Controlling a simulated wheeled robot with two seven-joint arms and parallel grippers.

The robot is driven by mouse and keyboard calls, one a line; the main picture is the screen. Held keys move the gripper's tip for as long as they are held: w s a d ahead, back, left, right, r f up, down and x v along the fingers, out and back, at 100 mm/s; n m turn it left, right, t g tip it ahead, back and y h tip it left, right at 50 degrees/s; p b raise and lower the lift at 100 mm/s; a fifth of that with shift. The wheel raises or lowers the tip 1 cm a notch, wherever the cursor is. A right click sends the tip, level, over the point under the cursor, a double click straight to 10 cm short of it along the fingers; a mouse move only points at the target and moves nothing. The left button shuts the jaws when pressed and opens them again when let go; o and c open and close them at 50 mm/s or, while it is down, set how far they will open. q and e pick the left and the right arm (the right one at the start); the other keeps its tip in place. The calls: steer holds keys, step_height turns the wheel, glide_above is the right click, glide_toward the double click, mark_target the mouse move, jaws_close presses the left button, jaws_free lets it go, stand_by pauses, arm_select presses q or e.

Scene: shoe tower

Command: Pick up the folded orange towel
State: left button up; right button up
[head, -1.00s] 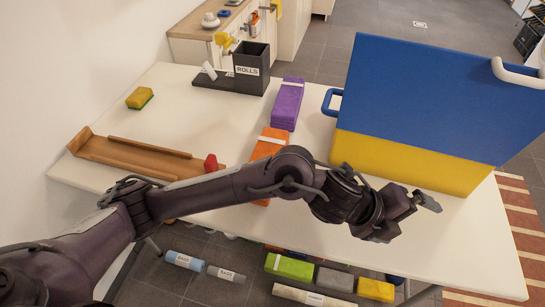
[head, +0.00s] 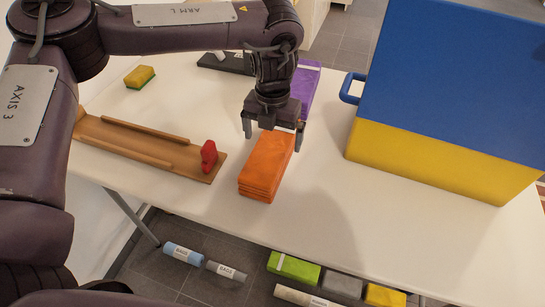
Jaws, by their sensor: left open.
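The folded orange towel (head: 266,167) lies as a flat stack on the white table, near its front edge. My left gripper (head: 273,130) points down over the far end of the towel. Its two fingers are spread, one on each side of the towel's far end. I cannot tell how high the fingertips are above the table. The towel's white band is mostly hidden by the gripper. My right gripper is not in view.
A purple towel (head: 305,88) lies just behind the gripper. A wooden tray with a red knob (head: 209,156) is left of the towel. A blue and yellow box (head: 440,155) stands at the right. The white table (head: 330,235) is clear at front right.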

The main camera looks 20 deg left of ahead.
mark_target(272, 145)
arm_select(q)
steer(key=f, duration=0.6)
steer(key=shift+w+a+f, duration=0.15)
steer(key=shift+w+f, duration=0.05)
steer(key=shift+f, duration=0.05)
steer(key=c, duration=1.1)
